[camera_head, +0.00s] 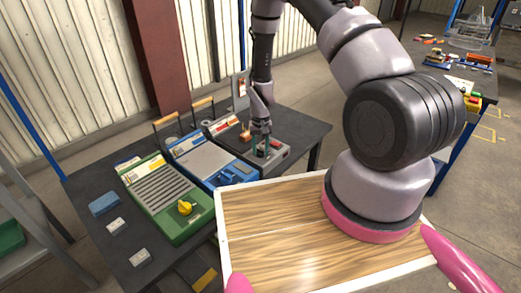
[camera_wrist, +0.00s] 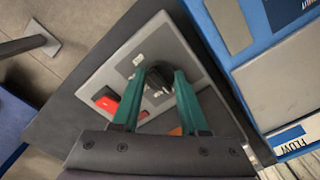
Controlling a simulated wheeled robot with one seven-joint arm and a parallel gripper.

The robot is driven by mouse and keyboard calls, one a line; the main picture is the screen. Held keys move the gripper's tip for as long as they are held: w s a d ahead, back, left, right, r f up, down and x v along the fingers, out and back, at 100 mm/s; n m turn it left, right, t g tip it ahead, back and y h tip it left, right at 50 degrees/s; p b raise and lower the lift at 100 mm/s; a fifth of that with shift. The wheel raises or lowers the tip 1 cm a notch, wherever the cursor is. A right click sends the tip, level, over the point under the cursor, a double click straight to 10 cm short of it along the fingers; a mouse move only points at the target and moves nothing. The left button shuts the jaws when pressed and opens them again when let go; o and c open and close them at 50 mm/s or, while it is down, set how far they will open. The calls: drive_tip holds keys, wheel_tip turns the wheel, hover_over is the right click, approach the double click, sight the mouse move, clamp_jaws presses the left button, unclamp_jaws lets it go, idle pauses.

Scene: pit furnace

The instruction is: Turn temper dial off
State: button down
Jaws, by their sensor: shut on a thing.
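A grey control panel (camera_head: 284,157) stands on the right part of the dark bench, and it fills the middle of the wrist view (camera_wrist: 139,57). A black dial (camera_wrist: 159,76) sits on its face. My gripper (camera_head: 262,146) reaches down to this panel, and its green fingers (camera_wrist: 157,83) are shut on the dial, one on each side. The fingers hide part of the dial, and I cannot read its setting. A red switch (camera_wrist: 107,104) is on the same panel, left of the fingers in the wrist view.
A blue panel (camera_head: 200,158) stands close beside the grey one, with a blue handle (camera_head: 226,178). Left of it is a green panel (camera_head: 158,193) with a yellow knob (camera_head: 185,208). My arm fills the right. Small blocks lie on the bench's left.

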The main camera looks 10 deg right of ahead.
drive_tip(key=shift+c, duration=2.1)
unclamp_jaws()
wheel_tip(320, 180, up, 11)
